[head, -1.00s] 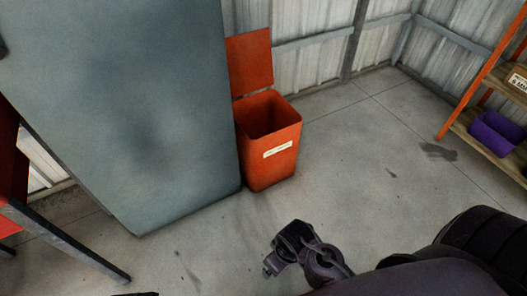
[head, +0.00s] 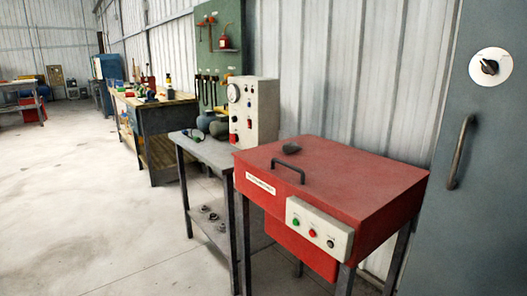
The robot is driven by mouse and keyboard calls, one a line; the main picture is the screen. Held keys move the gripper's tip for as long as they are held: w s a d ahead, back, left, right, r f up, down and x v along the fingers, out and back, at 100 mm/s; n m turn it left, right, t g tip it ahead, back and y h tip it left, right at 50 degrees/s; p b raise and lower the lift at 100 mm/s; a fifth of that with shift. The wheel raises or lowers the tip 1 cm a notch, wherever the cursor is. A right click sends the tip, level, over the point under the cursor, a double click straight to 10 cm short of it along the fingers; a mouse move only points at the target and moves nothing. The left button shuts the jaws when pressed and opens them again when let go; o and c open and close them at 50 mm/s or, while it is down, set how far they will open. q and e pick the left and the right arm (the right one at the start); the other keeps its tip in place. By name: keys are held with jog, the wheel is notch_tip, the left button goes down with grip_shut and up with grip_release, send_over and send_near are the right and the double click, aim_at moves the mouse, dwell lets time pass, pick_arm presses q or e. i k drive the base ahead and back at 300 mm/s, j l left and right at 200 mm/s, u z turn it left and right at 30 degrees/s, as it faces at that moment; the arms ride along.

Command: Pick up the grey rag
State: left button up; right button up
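A small dark grey lump (head: 291,148) lies on top of the red machine (head: 345,180), near the back edge of its lid and behind the black handle. It could be the grey rag, but it is too small to tell. No other clear rag shows. Neither of my grippers is in the head view now.
The red machine has a control box (head: 319,230) with buttons on its front. Left of it stands a grey metal table (head: 212,152) with a gauge box (head: 254,113). A workbench (head: 160,120) is farther back. A grey-green cabinet (head: 465,170) stands at right. Floor at left is open.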

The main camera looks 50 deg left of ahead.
aim_at(289, 147)
jog(key=u, duration=1.3)
jog(key=i, duration=0.15)
jog(key=j+u, duration=0.05)
